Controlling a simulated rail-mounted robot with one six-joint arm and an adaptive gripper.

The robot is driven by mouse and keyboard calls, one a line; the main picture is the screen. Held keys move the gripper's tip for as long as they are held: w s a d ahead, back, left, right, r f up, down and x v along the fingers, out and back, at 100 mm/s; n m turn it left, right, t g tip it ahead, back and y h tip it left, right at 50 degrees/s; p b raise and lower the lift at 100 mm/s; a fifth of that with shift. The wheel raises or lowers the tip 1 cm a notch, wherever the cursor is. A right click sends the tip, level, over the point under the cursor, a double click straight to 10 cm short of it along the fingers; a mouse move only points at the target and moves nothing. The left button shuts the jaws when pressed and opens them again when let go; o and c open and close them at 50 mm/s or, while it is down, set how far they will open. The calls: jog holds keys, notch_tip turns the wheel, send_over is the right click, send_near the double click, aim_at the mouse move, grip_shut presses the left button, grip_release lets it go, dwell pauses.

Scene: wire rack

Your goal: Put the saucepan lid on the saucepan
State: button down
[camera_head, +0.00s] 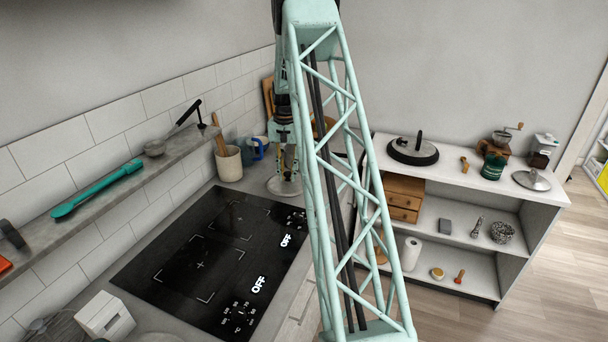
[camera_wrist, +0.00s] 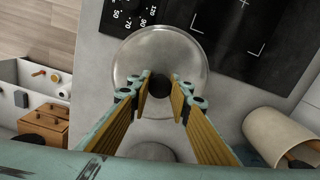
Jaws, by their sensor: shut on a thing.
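The saucepan lid (camera_wrist: 160,55) is a round, greyish disc with a dark knob in the wrist view. It also shows in the camera_head view (camera_head: 281,187), low over the counter beyond the hob's far end. My gripper (camera_wrist: 160,90) has its fingers on either side of the knob and is shut on it. In the camera_head view, my gripper (camera_head: 288,165) points down at the lid. I cannot tell whether the lid touches the counter. I cannot clearly make out the saucepan in either view.
The black hob (camera_head: 205,255) lies beside the lid. A white shelf unit (camera_head: 470,185) at right carries a dark round object (camera_head: 413,153) and a metal lid-like disc (camera_head: 531,181).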

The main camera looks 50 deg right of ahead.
jog(key=w+a+r+n+b, duration=0.1)
jog(key=w+a+n, duration=0.3)
jog(key=a, duration=1.1)
jog(key=w+a+r+n+b, duration=0.15)
jog(key=w+a, duration=0.45)
jog(key=a, duration=0.8)
jog(key=s+a+n, duration=0.2)
jog(key=a+n, duration=0.1)
jog(key=a, duration=1.2)
jog(key=s+a+r+n+b, duration=0.1)
jog(key=a+n, duration=0.3)
jog(key=a, duration=1.2)
jog(key=shift+s+r, duration=0.3)
jog(key=shift+s, duration=0.25)
jog(key=shift+w+d+n, duration=0.1)
jog(key=shift+d+n, duration=0.05)
jog(key=shift+n, duration=0.1)
